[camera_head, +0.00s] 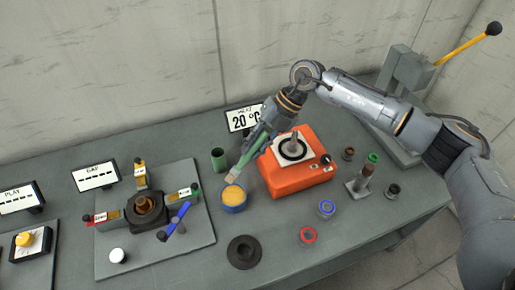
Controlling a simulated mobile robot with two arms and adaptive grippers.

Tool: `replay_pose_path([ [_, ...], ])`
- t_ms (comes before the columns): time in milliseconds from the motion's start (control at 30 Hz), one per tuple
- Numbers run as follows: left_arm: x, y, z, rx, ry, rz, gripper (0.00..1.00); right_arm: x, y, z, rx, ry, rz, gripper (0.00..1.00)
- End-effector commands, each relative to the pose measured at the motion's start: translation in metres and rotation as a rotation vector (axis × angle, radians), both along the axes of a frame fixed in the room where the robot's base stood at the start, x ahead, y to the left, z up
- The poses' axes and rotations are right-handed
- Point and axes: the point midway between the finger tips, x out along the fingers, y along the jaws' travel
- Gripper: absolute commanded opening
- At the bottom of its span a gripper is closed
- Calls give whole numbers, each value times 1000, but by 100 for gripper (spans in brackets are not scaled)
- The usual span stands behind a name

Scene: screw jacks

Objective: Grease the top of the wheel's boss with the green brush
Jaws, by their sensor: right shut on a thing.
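My right gripper (264,131) is shut on the green brush (250,151), which slants down to the left. The brush's pale bristles are at the rim of a blue pot (233,207) of yellow grease; whether they touch the grease I cannot tell. A black round piece with a raised middle (244,252) lies at the front of the bench. A dark hub with a copper-coloured centre (148,207) sits on a grey plate, with coloured arms around it. Which of these is the wheel is not clear. My left gripper is not in view.
An orange heater (300,180) with a ring and post stands right of the pot, a 20 °C display (244,118) behind it. A green cup (218,159) is behind the pot. Several small rings and pieces lie at right. A grey press (402,75) stands at back right.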

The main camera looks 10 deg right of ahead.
Motion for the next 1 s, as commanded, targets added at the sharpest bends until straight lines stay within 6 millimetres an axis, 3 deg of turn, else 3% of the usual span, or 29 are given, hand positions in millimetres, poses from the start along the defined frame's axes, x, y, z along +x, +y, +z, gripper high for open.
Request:
replay_pose_path([
  [300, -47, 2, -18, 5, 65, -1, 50, -1, 0, -23, -1, 1, -1, 0],
  [400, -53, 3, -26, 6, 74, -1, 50, -1, 0, -35, -1, 1, -1, 0],
  [533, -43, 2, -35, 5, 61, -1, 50, -1, 0, -48, -1, 0, 0, 0],
  [733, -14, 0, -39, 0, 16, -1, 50, -1, 0, -59, -1, 0, 0, 0],
  [1000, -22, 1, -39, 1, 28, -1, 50, -1, 0, -59, -1, 0, 1, 0],
])
